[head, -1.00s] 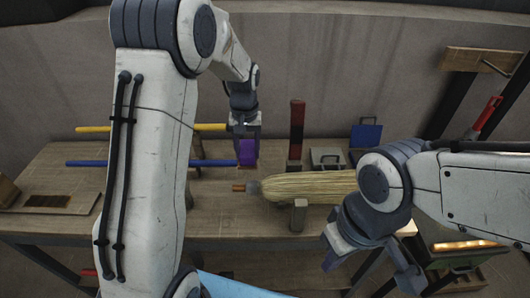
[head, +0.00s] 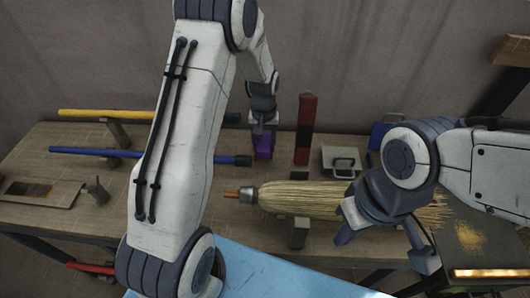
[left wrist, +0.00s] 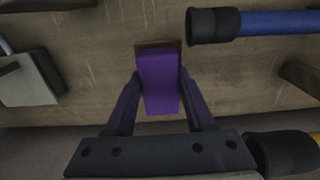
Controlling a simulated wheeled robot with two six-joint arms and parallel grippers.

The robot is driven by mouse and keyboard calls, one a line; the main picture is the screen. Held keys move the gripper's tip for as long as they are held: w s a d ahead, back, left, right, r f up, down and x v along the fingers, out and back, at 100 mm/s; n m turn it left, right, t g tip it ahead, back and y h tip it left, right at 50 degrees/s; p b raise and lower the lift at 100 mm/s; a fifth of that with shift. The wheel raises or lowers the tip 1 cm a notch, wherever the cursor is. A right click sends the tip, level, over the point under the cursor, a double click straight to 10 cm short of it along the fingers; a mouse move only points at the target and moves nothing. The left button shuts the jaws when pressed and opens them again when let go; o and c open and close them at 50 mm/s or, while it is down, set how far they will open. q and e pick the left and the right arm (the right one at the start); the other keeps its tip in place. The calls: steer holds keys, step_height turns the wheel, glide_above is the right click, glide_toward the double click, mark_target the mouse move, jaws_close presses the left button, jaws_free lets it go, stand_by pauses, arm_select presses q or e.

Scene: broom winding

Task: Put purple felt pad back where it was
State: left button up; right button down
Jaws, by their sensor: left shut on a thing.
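The purple felt pad (head: 263,149) is a small purple block at the back of the workbench, just right of the blue handle's dark end. My left gripper (head: 263,136) is shut on it from above. In the left wrist view the pad (left wrist: 158,80) sits between both fingers, with a brown patch (left wrist: 158,44) on the bench at its far edge. I cannot tell whether the pad touches the bench. My right gripper (head: 386,250) is open and empty, in front of the broom's bristles.
A broom head (head: 300,195) lies across the bench. A blue handle (head: 130,155) and yellow handle (head: 85,114) lie at left. A red-and-black post (head: 305,120) and grey metal piece (head: 341,160) stand right of the pad. A blue sheet (head: 245,272) is in front.

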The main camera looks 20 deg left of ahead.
mark_target(264, 143)
arm_select(q)
steer(key=shift+f, duration=2.15)
steer(key=shift+d, duration=0.1)
steer(key=shift+f, duration=0.25)
steer(key=o, duration=1.2)
steer(key=shift+r, duration=0.1)
step_height(264, 143, up, 11)
steer(key=shift+r+b, duration=0.1)
steer(key=shift+b, duration=0.35)
steer(key=shift+s+r, duration=0.1)
steer(key=shift+r, duration=0.45)
